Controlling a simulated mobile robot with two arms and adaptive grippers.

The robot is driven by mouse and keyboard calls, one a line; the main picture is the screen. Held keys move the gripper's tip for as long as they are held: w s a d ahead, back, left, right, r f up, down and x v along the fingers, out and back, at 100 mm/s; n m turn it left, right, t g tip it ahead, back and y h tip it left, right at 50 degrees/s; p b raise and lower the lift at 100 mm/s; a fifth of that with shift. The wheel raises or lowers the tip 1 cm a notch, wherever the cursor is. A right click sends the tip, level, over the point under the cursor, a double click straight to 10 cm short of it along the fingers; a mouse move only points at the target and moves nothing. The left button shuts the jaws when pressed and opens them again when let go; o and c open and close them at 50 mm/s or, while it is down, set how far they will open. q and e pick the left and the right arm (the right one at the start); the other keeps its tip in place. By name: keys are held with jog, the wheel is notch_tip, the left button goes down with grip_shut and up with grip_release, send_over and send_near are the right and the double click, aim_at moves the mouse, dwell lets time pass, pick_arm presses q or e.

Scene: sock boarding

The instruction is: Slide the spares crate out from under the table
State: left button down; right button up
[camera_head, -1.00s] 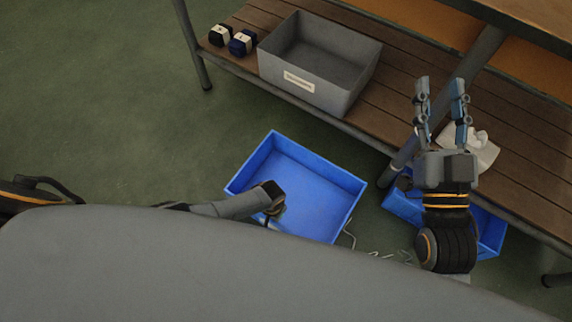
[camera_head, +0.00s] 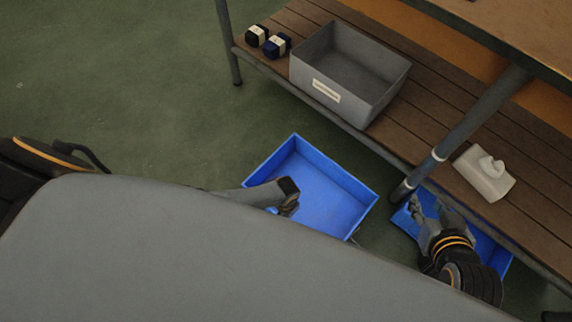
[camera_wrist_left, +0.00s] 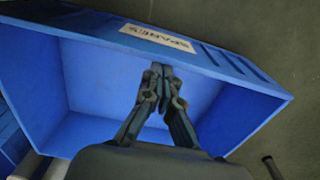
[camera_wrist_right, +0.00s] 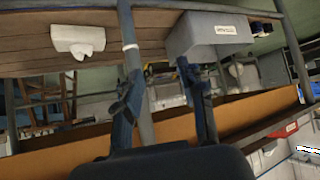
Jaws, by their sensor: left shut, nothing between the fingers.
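The blue spares crate (camera_head: 338,172) stands on the green floor in front of the slatted shelf, clear of the shelf edge in the head view. Its "SPARES" label shows in the left wrist view (camera_wrist_left: 158,38). My left gripper (camera_head: 289,196) is at the crate's near side. In the left wrist view its fingertips (camera_wrist_left: 160,72) are together and empty, seen against the crate's open interior. Whether they touch it I cannot tell. My right gripper (camera_head: 428,205) is low at the shelf edge, over a second blue crate (camera_head: 487,243); its fingers are apart and empty in the right wrist view (camera_wrist_right: 156,85).
The second blue crate is partly under the shelf (camera_head: 425,120). A table leg (camera_head: 470,122) stands between the two crates. A grey bin (camera_head: 375,95), a tissue box (camera_head: 484,176) and dark rolled items (camera_head: 270,42) sit on the shelf. Open floor (camera_head: 130,90) lies to the left.

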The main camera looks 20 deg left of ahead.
jog(key=s+d+f+g+h+p, duration=0.2)
jog(key=s+d+f+g+p, duration=0.15)
jog(key=s+g, duration=0.4)
jog(key=shift+t, duration=0.55)
jog(key=shift+s+d+f+p, duration=0.1)
jog(key=shift+s+f+p, duration=0.2)
jog(key=shift+f, duration=0.5)
jog(key=shift+s+d+f+p, duration=0.15)
jog(key=shift+f+p, duration=0.25)
jog(key=shift+f, duration=0.35)
jog(key=shift+s+d+f+p, duration=0.1)
jog(key=shift+s+f+p, duration=0.2)
jog(key=shift+f, duration=0.5)
